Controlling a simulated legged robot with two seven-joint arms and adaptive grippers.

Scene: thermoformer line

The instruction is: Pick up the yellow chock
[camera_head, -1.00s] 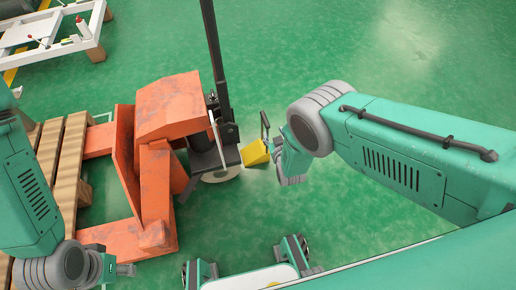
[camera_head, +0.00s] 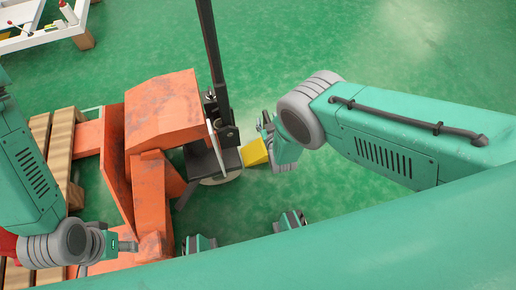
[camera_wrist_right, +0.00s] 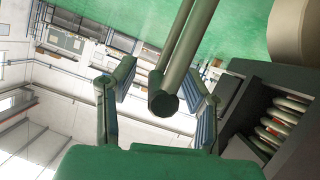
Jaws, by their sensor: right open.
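The yellow chock (camera_head: 254,152) is on the green floor in the head view, right beside the base of the orange pallet truck (camera_head: 165,112).
The pallet truck's black upright post (camera_head: 215,65) stands just left of the chock. A wooden pallet (camera_head: 60,150) lies at the left. A white frame (camera_head: 45,38) stands at the upper left. Green floor (camera_head: 400,50) is open at the upper right.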

